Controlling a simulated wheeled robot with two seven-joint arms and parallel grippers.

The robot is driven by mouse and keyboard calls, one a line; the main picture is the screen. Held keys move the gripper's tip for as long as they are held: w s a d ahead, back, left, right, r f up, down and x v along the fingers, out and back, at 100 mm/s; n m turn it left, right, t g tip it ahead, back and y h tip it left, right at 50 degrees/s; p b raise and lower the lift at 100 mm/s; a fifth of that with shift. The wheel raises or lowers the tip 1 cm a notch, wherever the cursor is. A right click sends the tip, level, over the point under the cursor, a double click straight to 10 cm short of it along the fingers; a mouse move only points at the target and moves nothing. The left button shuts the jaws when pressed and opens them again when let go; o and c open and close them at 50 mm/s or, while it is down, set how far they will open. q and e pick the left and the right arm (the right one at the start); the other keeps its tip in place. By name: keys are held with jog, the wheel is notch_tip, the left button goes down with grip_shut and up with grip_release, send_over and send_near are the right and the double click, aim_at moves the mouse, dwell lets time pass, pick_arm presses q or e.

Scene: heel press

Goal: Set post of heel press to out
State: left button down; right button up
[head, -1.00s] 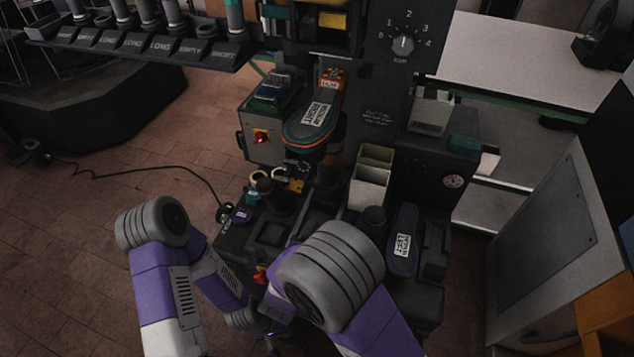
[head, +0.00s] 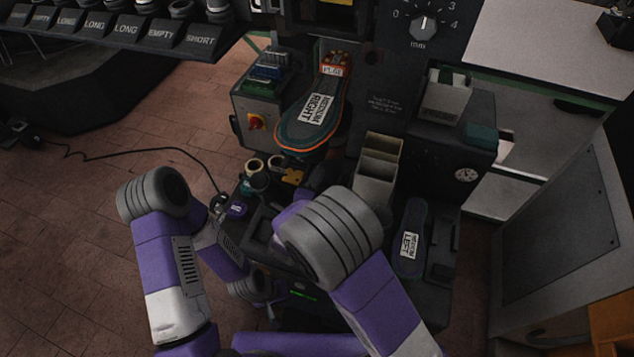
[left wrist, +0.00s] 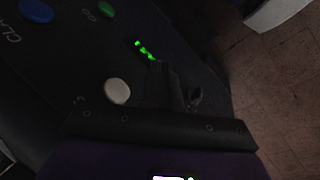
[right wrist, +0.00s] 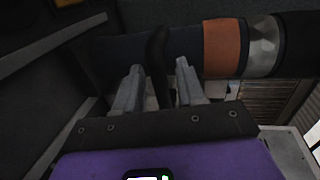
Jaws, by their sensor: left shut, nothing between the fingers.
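The heel press stands in the head view, with a shoe-shaped piece labelled MEDIUM RIGHT (head: 315,112) on it. In the right wrist view a dark horizontal cylinder with an orange band (right wrist: 222,48) and a metal section crosses the top; it may be the post. My right gripper (right wrist: 158,66) is open just before it, with a dark narrow bar between its fingers, apart from them. Its fingers are hidden behind my arm in the head view. My left gripper (left wrist: 165,72) is shut and empty over a dark panel, near a green lit display (left wrist: 145,50) and a white button (left wrist: 117,91).
Blue (left wrist: 37,11) and green (left wrist: 106,9) buttons sit on the panel. A piece labelled LEFT (head: 410,240) lies at right, beside beige bins (head: 378,165). A rack with labelled slots (head: 110,30) is at upper left. A cable crosses the clear floor at left.

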jog(key=shift+w, duration=0.15)
grip_shut()
pick_arm(q)
jog(key=shift+f, duration=0.1)
